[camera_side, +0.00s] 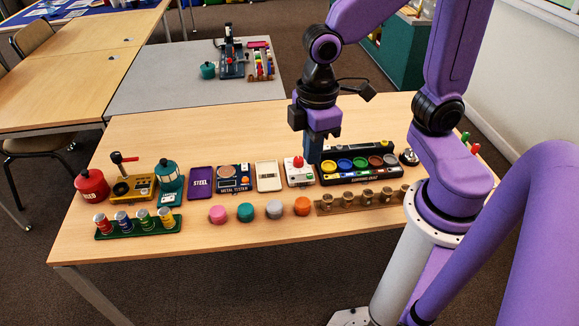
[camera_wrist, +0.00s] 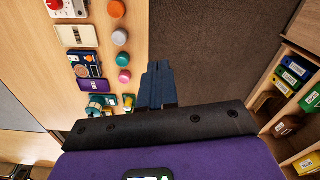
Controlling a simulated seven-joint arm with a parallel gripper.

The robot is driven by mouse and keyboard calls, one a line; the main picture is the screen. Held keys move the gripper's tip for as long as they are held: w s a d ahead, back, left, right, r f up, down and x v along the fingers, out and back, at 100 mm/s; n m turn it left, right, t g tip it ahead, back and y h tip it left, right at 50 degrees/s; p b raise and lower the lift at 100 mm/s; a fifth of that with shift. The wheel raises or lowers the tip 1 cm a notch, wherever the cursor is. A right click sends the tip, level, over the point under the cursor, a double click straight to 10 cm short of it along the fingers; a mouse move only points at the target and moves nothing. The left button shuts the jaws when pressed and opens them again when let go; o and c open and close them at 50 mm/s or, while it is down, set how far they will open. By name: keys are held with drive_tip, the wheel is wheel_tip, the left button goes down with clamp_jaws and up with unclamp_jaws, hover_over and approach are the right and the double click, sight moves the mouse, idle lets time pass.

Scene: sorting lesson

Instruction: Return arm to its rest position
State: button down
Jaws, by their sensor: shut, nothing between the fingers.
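My gripper (camera_side: 314,158) hangs from my purple arm with its dark blue fingers pointing down. In the side view its tips appear just behind the white box with the red button (camera_side: 299,172) and left of the sorting quiz box (camera_side: 360,166). How high they are above the table is hard to tell. In the wrist view the gripper (camera_wrist: 158,66) shows its two fingers side by side, closed together with nothing between them. They appear against the dark floor just past the edge of the wooden table (camera_wrist: 140,30).
Coloured pucks, such as the orange one (camera_side: 302,206), line the table front. A wooden rack of small pots (camera_side: 335,207) stands to their right. A purple steel card (camera_side: 201,182), metal tester (camera_side: 234,178), teal lantern (camera_side: 170,184) and green can rack (camera_side: 140,230) stand left. Shelves (camera_wrist: 292,100) show in the wrist view.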

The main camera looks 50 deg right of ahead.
drive_tip(key=s+d, duration=0.4)
drive_tip(key=s, duration=0.5)
drive_tip(key=shift+d+r+n, duration=0.25)
drive_tip(key=shift+r+n, duration=0.05)
drive_tip(key=shift+n, duration=0.1)
